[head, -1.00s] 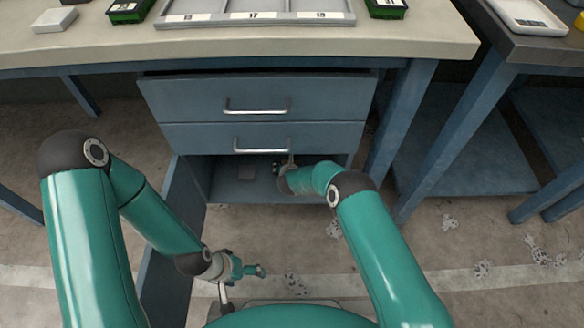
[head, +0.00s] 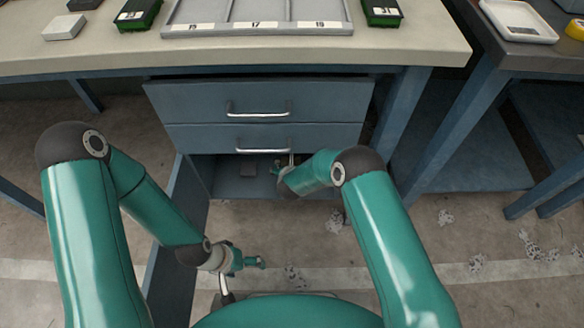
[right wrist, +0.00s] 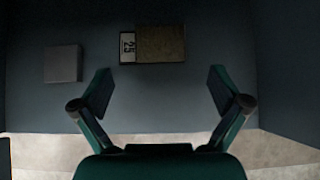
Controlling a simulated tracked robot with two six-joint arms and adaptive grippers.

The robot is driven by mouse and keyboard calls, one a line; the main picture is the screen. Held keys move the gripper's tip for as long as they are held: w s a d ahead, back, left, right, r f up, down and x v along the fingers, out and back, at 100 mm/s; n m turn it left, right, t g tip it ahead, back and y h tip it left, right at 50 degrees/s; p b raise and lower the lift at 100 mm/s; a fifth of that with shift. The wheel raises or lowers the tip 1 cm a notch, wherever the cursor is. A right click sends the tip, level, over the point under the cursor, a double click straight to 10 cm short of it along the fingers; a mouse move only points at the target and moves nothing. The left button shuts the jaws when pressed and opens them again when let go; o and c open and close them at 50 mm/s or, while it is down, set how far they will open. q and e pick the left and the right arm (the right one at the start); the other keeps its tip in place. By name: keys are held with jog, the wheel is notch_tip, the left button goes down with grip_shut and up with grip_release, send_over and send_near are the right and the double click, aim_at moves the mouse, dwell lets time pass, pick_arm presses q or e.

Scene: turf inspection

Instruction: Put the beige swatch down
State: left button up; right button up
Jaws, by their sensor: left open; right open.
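The beige swatch (right wrist: 160,44), brownish in the shade and with a white label reading 25 at its left end, lies flat on the floor of the open cupboard in the right wrist view. My right gripper (right wrist: 160,90) is open and empty, its fingers spread on the near side of the swatch and apart from it. In the head view my right gripper (head: 279,171) is at the cupboard opening, partly hidden by its own wrist; I cannot make out the swatch there. My left gripper (head: 252,262) is open and low, beside the open cupboard door (head: 178,250).
Two closed drawers (head: 258,103) are above the opening. The cupboard wall (right wrist: 285,65) bounds the right side. The workbench (head: 410,50) overhangs.

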jog(key=s+d+r+n+g+y, duration=0.1)
jog(key=s+d+n, duration=0.3)
jog(key=s+n, duration=0.7)
jog(key=s+d+r+n+g+y, duration=0.1)
jog(key=s+d+n+g, duration=0.3)
jog(key=s+n, duration=0.7)
jog(key=s+d+r+n+g+y+p, duration=0.1)
jog(key=s+d+r+n+g+y, duration=0.1)
jog(key=s+n, duration=0.9)
jog(key=shift+s+d+r+n+g, duration=0.45)
jog(key=shift+d+r+g, duration=0.3)
jog(key=shift+d, duration=0.45)
